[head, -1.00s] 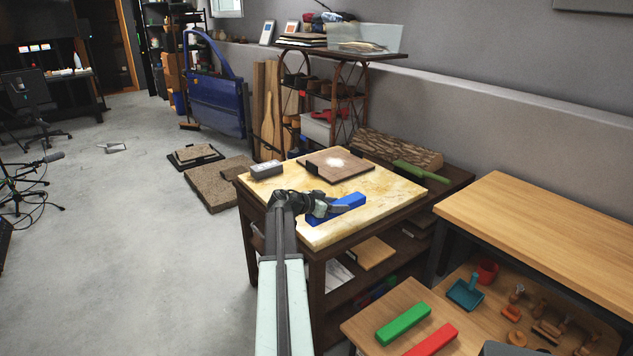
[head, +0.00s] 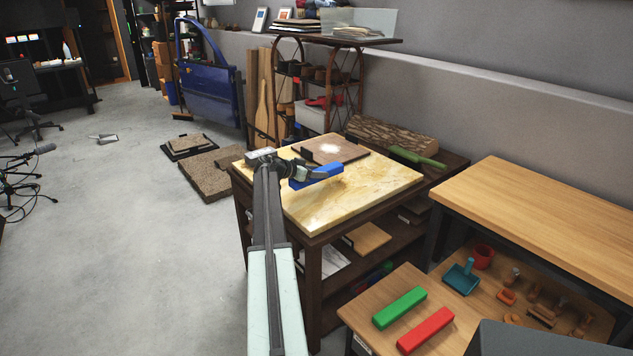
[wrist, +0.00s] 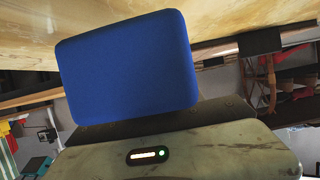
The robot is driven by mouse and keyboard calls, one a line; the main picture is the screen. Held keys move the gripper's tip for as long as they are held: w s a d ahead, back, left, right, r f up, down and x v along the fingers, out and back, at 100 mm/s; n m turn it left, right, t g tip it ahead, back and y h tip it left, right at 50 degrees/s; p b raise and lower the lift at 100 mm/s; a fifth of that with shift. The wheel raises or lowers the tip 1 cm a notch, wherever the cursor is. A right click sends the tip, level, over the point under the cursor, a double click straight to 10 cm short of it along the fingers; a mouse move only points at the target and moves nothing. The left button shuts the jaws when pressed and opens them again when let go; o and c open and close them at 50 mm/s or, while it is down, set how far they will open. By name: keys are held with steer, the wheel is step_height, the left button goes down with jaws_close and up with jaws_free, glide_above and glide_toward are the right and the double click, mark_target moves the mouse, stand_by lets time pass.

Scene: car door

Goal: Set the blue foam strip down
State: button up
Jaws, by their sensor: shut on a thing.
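The blue foam strip (head: 318,176) is a long blue block over the pale yellow marbled tabletop (head: 345,208). My gripper (head: 296,172) is shut on its left end, and the strip juts out to the right. In the wrist view the strip's blue end (wrist: 128,66) fills the upper middle, in front of my gripper's body. The tabletop shows behind it in the wrist view. The strip seems to be held above the tabletop, but the size of any gap is hard to tell. My fingertips are mostly hidden by the strip and the arm.
A brown board with a white powdery patch (head: 331,150) lies at the back of the tabletop. A green tool (head: 416,158) lies at the right back edge. Green (head: 400,307) and red (head: 425,330) strips lie on a lower wooden bench. The tabletop's front right is clear.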

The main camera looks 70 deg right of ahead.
mark_target(293, 180)
steer(key=shift+f+b, duration=1.6)
steer(key=shift+f, duration=0.35)
steer(key=o, duration=1.3)
steer(key=shift+r, duration=0.1)
steer(key=shift+o, duration=0.2)
steer(key=shift+r, duration=0.15)
steer(key=p+v, duration=0.5)
steer(key=v, duration=0.6)
steer(key=shift+a+r, duration=0.1)
steer(key=shift+r, duration=0.15)
steer(key=shift+w+a, duration=0.25)
steer(key=shift+a, duration=0.05)
